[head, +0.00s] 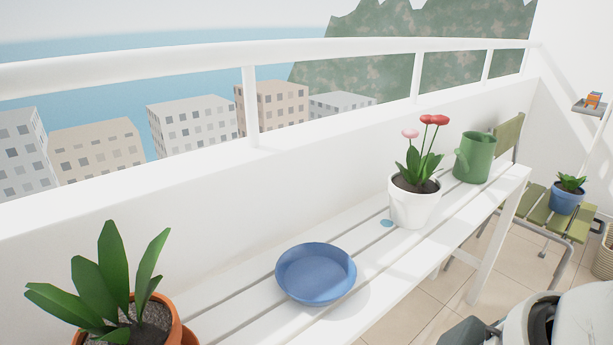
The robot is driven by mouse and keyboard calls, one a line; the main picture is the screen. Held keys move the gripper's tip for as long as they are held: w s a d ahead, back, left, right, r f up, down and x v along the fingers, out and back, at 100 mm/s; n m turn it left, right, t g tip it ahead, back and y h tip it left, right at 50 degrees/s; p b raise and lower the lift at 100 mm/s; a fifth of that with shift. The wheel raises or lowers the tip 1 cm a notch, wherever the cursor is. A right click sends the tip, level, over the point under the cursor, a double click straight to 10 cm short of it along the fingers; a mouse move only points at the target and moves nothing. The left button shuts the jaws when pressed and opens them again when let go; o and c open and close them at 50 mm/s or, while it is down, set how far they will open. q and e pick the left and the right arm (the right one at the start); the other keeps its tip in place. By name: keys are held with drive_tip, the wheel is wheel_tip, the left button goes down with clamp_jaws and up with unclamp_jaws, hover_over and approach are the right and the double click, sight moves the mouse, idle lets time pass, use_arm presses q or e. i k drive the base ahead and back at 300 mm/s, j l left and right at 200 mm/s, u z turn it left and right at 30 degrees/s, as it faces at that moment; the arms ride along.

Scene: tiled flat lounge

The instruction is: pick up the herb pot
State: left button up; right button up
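No pot is labelled as the herb pot. The likeliest is the small blue pot (565,198) with a low green leafy plant, upright on the slatted green chair at the right. A white pot (414,207) with pink and red flowers stands on the white slatted bench. A terracotta pot (178,332) with long broad leaves is cut off at the bottom left. Part of my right arm shows at the bottom right, with a dark grey piece (468,332) that may be its gripper; its fingertips cannot be made out. It is apart from all the pots. My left gripper is not in view.
The white bench (255,318) runs along the balcony wall. It also holds a blue dish (315,272), a small light-blue disc (387,223) and a green watering can (475,158). The green chair (541,212) stands beyond the bench end. A woven basket (604,262) is at the right edge. Tiled floor (420,305) is clear between.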

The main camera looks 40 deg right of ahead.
sight(566, 193)
drive_tip(key=z, duration=2.55)
